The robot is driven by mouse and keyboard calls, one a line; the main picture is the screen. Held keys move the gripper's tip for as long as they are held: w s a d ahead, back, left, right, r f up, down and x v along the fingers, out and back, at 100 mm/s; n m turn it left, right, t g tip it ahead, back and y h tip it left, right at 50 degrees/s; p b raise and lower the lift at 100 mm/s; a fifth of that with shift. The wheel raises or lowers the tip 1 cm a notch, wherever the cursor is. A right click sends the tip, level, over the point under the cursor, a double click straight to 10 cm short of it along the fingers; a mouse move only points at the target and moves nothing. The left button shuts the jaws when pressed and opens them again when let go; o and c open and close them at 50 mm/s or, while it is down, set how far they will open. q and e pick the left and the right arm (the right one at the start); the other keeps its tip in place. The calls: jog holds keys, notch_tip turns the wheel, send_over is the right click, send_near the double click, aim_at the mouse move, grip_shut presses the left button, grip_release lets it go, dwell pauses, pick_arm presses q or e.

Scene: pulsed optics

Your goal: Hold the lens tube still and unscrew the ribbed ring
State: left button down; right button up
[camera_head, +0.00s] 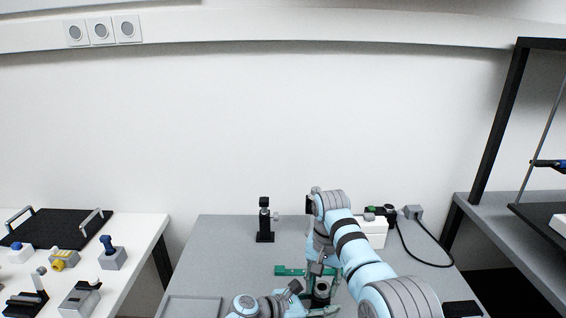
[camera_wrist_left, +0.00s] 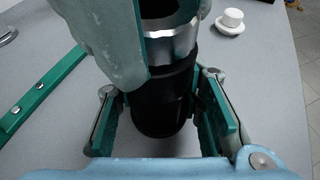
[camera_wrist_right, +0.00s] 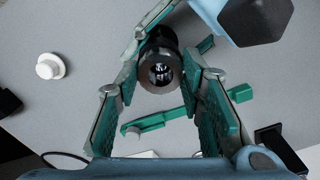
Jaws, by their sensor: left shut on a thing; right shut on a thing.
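The black lens tube (camera_wrist_left: 158,108) stands upright between the fingers of my left gripper (camera_wrist_left: 166,100), which is shut on its lower body. A bright metal band (camera_wrist_left: 172,45) circles the tube above the black part. My right gripper (camera_wrist_right: 165,88) is shut on the upper end, where the dark ring (camera_wrist_right: 160,73) surrounds a glassy opening. A right finger hides part of the band in the left wrist view. I cannot make out the ribs. In the head view both grippers crowd the tube (camera_head: 321,288), mostly hidden by my arms.
A green bar (camera_wrist_left: 40,95) lies on the grey table beside the tube. A white knob-like part (camera_wrist_left: 230,22) lies nearby. A black post mount (camera_head: 265,222) stands at the back, and a shallow grey tray (camera_head: 190,306) lies front left. The table's left middle is clear.

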pick_arm(q)
jog(key=shift+a, duration=0.1)
pick_arm(e)
jog(key=shift+d+f, duration=0.1)
jog(key=shift+d, duration=0.05)
jog(key=n, duration=0.4)
jog(key=shift+n, duration=0.4)
jog(key=o, duration=1)
jog(key=shift+o, duration=1.3)
pick_arm(q)
jog(key=shift+f, duration=0.1)
pick_arm(e)
jog(key=m, duration=0.6)
jog(key=shift+a, duration=0.25)
jog(key=shift+m, duration=0.3)
